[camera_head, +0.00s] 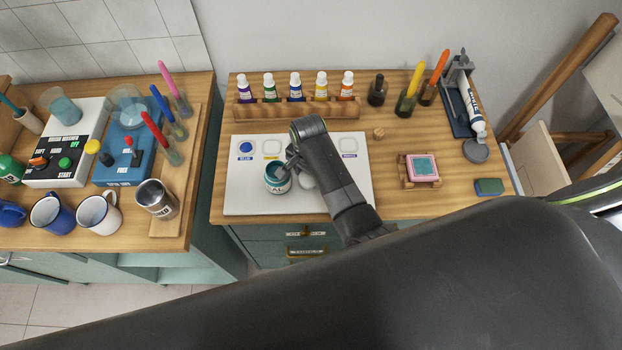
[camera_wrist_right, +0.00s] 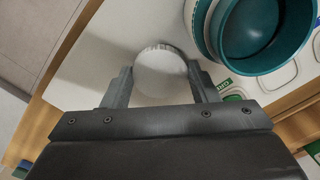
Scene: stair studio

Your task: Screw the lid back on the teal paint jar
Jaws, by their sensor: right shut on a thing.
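The teal paint jar (camera_head: 278,181) stands upright and open on the white mat (camera_head: 245,203). Its wide mouth also shows at the upper right of the right wrist view (camera_wrist_right: 262,35). A round white lid (camera_wrist_right: 160,74) sits between the two fingers of my right gripper (camera_wrist_right: 162,85), which is shut on it. In the head view the lid (camera_head: 306,182) shows just right of the jar, partly hidden by my right arm. The lid is beside the jar, not over its mouth. I cannot tell whether it touches the mat. My left gripper is not in view.
A wooden rack of small paint bottles (camera_head: 295,109) stands behind the mat. Brush jars (camera_head: 405,103) and a paint tube (camera_head: 473,108) are at the back right. A pink-framed teal block (camera_head: 422,168) and a sponge (camera_head: 489,187) lie to the right. Mugs (camera_head: 98,212) stand on the left bench.

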